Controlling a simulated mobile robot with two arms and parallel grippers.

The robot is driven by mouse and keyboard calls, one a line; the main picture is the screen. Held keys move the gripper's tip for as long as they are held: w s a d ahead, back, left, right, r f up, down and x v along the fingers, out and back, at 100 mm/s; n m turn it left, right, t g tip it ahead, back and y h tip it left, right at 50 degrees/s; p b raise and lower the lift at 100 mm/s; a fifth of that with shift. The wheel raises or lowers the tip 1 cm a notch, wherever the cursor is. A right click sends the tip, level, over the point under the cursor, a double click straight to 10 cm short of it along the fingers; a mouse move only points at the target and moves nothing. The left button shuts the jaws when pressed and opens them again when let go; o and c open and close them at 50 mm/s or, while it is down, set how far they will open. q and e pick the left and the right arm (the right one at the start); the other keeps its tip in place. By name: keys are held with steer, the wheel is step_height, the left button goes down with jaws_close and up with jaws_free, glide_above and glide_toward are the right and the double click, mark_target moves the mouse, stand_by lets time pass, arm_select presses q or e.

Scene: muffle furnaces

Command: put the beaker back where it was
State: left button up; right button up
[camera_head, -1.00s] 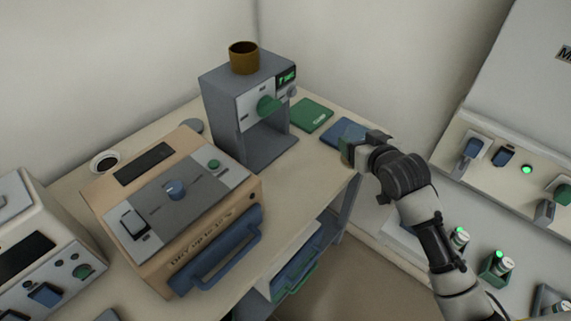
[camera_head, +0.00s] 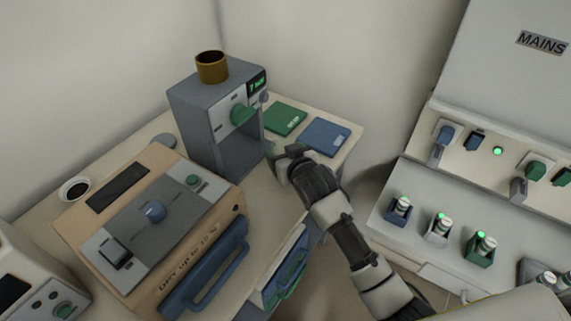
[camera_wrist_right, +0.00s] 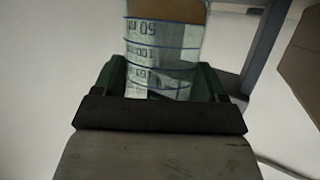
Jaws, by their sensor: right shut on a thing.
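My right gripper (camera_head: 274,157) is over the bench, just right of the grey stand-like device (camera_head: 218,125). The right wrist view shows its green fingers (camera_wrist_right: 165,88) shut on a clear glass beaker (camera_wrist_right: 165,55) with blue rings and volume marks. The beaker's far part shows brownish; I cannot tell if this is content or something seen through the glass. In the head view the beaker is not clearly visible, hidden by the gripper. My left gripper is not in view.
A green pad (camera_head: 286,119) and a blue pad (camera_head: 325,137) lie bare on the bench behind the gripper. A brown cup (camera_head: 212,67) stands on the grey device. A tan furnace (camera_head: 150,225) stands at front left. A mains panel (camera_head: 500,150) is at right.

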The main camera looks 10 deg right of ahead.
steer(key=shift+f, duration=1.9)
steer(key=shift+f, duration=0.2)
steer(key=o, duration=1.1)
steer(key=shift+c, duration=0.2)
steer(key=shift+r, duration=0.2)
steer(key=v, duration=1.2)
